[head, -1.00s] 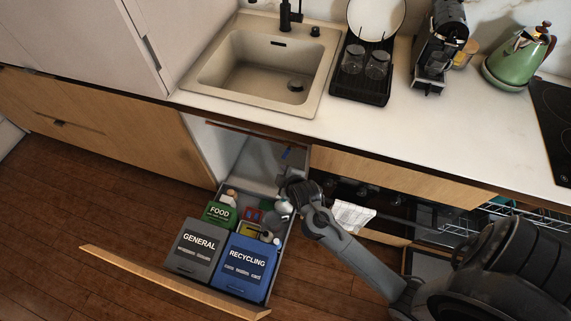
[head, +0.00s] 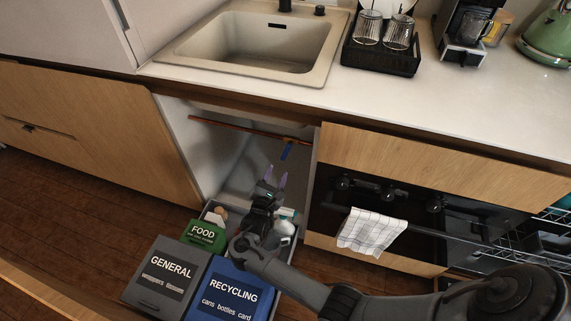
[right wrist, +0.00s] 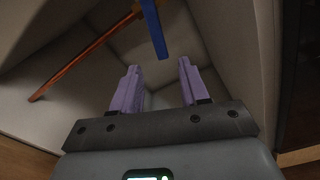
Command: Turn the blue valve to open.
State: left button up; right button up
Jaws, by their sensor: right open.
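The blue valve handle (head: 287,151) hangs down from a copper pipe (head: 235,128) inside the open cabinet under the sink. In the right wrist view the blue handle (right wrist: 154,28) shows at the top centre, with the copper pipe (right wrist: 85,62) running to the lower left. My right gripper (head: 275,175) is inside the cabinet opening, below the handle and a little left of it. Its purple fingers (right wrist: 158,88) are apart with nothing between them. The handle lies beyond the fingertips and appears apart from them. My left gripper is in neither view.
The pulled-out drawer holds a green food bin (head: 204,235), a grey general bin (head: 165,277) and a blue recycling bin (head: 228,290) below my right arm. The oven with a hanging towel (head: 370,232) stands right of the cabinet. The sink (head: 245,45) is above.

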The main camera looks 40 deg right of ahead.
aim_at(284, 158)
jog(key=shift+n+h, duration=0.3)
jog(key=shift+n, duration=0.1)
jog(key=b+x, duration=0.2)
jog(key=x, duration=0.1)
jog(key=b+x, duration=0.2)
jog(key=x, duration=0.1)
jog(key=b+x, duration=0.2)
jog(key=x, duration=0.1)
jog(key=shift+d+f, duration=0.2)
jog(key=shift+f, duration=0.1)
jog(key=shift+w+d+r+b, duration=0.15)
jog(key=shift+w+d+b, duration=0.2)
jog(key=shift+d, duration=0.2)
grip_shut()
